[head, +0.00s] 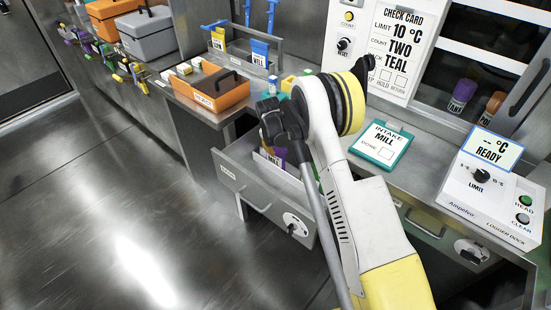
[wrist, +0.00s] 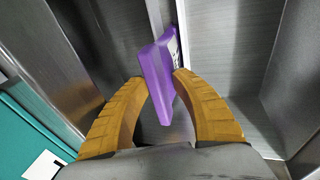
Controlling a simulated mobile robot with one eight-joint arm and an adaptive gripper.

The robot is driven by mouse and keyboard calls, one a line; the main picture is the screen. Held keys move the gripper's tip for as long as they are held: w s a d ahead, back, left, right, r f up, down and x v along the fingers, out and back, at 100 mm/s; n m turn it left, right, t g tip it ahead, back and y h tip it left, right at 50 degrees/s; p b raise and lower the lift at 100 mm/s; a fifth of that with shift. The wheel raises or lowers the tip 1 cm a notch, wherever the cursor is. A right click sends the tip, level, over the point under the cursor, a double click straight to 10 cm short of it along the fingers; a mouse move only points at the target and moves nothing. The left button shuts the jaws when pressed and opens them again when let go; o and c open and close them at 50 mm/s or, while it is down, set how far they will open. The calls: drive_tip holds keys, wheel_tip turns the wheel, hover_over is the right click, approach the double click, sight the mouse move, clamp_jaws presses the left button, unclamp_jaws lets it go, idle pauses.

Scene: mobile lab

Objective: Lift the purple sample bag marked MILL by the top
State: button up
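In the wrist view the purple sample bag (wrist: 153,75) stands tilted between the two yellow fingers of my gripper (wrist: 161,79). Both fingertips appear to touch its sides, so the gripper looks shut on it near its upper part. Dark marking shows on its right face but cannot be read. In the head view a small part of the purple bag (head: 280,153) shows in the open drawer (head: 245,178), below the dark gripper body. My arm hides much of the drawer, and the fingertips are not clear there.
A teal-framed card reading INTAKE MILL (head: 381,146) lies on the counter right of my arm. An orange tray (head: 215,92) and a grey rack (head: 247,57) stand on the counter behind. A logger dock (head: 490,190) is at the right.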

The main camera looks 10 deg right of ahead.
clamp_jaws()
drive_tip(key=shift+r, duration=0.15)
